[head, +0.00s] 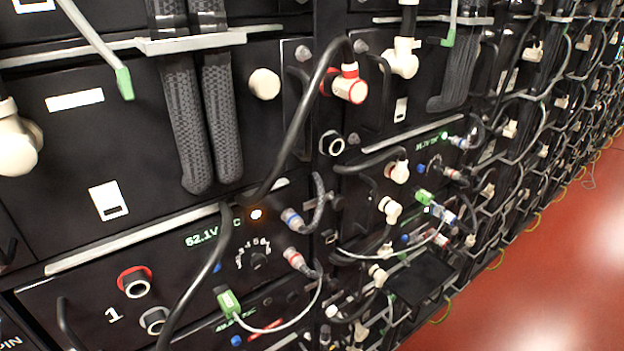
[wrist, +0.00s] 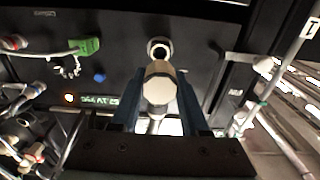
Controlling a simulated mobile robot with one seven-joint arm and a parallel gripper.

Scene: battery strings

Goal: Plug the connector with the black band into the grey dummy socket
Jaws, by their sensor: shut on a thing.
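In the wrist view my gripper (wrist: 160,105) has its two blue fingers shut on a cream connector (wrist: 159,88). The connector points up the picture, towards a round socket (wrist: 159,48) with a pale grey rim and dark centre. A narrow gap seems to show between them, but I cannot tell the depth. No black band shows clearly on the held connector. In the head view my gripper is out of sight. Two grey-ringed sockets show there, one on the upright (head: 332,143) and one at the lower left (head: 155,320); I cannot tell which the wrist view faces.
A red-ringed socket (head: 135,282) sits beside the lower grey one. A white connector with a red band (head: 350,88) is at upper centre, with a thick black cable (head: 300,125). Green plugs (head: 229,302) and thin cables cross the front. Red floor (head: 530,270) is clear at right.

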